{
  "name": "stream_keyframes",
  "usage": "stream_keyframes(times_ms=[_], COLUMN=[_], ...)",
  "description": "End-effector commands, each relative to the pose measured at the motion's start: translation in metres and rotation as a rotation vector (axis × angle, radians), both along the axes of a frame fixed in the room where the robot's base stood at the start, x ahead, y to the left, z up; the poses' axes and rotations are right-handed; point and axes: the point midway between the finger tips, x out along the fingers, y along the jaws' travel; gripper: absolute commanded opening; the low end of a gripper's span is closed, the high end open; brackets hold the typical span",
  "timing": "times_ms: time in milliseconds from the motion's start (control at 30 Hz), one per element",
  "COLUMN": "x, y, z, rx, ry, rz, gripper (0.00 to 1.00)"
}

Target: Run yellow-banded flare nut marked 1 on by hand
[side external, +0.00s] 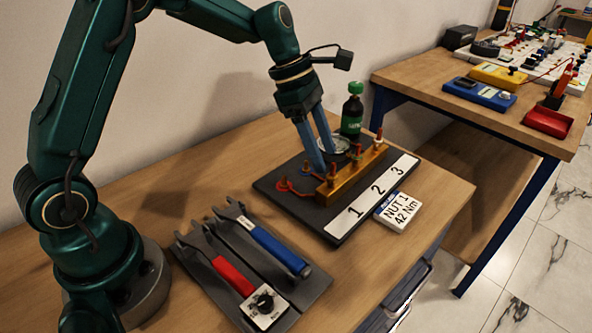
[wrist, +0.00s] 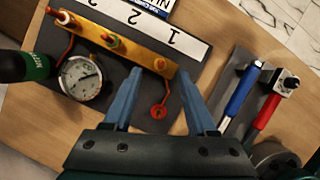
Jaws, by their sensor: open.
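The brass bar (side external: 350,178) stands on a dark plate behind a white strip marked 1, 2, 3 (side external: 372,196). It carries several upright fittings. The fitting at the mark 1 end shows as a small orange-red piece (wrist: 160,65) in the wrist view; I cannot make out a yellow band on it. My gripper (side external: 327,163) is open, its blue fingers pointing down at the near end of the bar. In the wrist view my gripper (wrist: 160,72) has its fingertips on either side of that fitting, with gaps; whether they touch it is not clear. Nothing is held.
A round gauge (wrist: 81,77) and a dark green-capped bottle (side external: 352,112) stand behind the bar. A red tube ends in a red round piece (wrist: 158,112) on the plate. A "NUT 1 42 Nm" card (side external: 399,209) sits right.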

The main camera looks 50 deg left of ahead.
Motion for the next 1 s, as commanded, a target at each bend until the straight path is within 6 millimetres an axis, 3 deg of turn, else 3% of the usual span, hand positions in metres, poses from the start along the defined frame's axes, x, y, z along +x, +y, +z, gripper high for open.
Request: stream_keyframes(times_ms=[233,567,700,733,1000], x=[0.004,0.005,0.005,0.005,0.005], y=[-0.011,-0.012,-0.012,-0.012,-0.012], z=[-0.027,-0.032,-0.032,-0.032,-0.032], rx=[-0.001,0.001,0.001,0.001,0.000], ry=[0.002,-0.002,-0.002,-0.002,0.000], rz=[-0.003,-0.001,-0.001,-0.001,-0.014], gripper=[0.57,0.57,0.08,0.00,0.00])
